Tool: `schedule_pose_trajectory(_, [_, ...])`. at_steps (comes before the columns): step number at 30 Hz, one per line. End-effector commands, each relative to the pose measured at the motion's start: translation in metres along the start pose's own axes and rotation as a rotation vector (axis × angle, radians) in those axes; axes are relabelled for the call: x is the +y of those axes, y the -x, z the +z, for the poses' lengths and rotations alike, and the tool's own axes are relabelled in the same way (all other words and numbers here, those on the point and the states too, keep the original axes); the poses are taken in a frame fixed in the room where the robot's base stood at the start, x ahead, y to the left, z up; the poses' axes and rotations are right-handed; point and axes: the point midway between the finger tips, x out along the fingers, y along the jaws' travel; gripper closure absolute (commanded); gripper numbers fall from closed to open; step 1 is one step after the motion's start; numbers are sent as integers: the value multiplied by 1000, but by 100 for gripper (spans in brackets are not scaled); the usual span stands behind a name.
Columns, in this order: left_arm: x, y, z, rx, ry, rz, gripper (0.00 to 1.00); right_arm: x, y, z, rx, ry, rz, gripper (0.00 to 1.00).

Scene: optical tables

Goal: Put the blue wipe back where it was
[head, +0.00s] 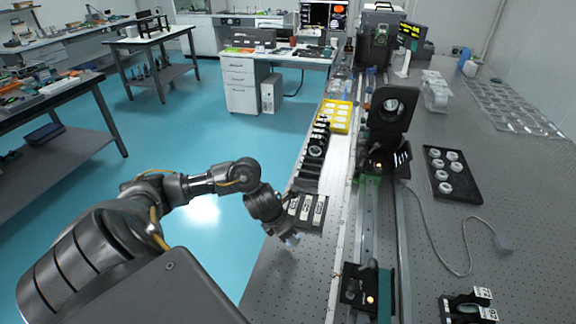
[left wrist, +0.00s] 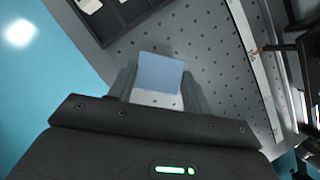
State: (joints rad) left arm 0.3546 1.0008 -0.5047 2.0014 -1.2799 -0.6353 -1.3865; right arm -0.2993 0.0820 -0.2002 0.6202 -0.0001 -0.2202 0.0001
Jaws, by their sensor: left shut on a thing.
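The blue wipe (left wrist: 160,73) is a small flat blue square between the fingers of my left gripper (left wrist: 158,92) in the left wrist view. The gripper is shut on it, with the perforated table top showing beyond. In the head view my left gripper (head: 289,237) is over the left part of the optical table, just in front of a black tray with white labelled pieces (head: 307,211). My right gripper is in neither view.
A long rail (head: 377,240) with upright black optics mounts runs along the table (head: 280,285). A yellow tray (head: 336,116) stands farther back. A black tray of white rings (head: 451,175) and a cable (head: 440,250) lie to the right. The table's left edge drops to blue floor.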

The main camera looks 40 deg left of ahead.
Motion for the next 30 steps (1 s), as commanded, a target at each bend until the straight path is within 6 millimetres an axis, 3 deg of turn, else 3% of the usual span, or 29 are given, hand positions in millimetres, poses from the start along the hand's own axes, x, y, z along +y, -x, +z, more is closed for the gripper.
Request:
schedule_pose_trajectory(4, [1,-4,0,0,2,0,69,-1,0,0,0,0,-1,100])
schedule_pose_trajectory(12, [4,-34,-10,3,3,0,69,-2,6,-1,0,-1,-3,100])
schedule_pose_trajectory(24, [4,-40,-12,0,0,1,69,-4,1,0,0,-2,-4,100])
schedule_pose_trajectory(25, [4,-39,-12,0,0,1,49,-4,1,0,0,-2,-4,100])
schedule_pose_trajectory(30, [4,-38,-12,0,0,1,29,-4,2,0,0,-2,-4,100])
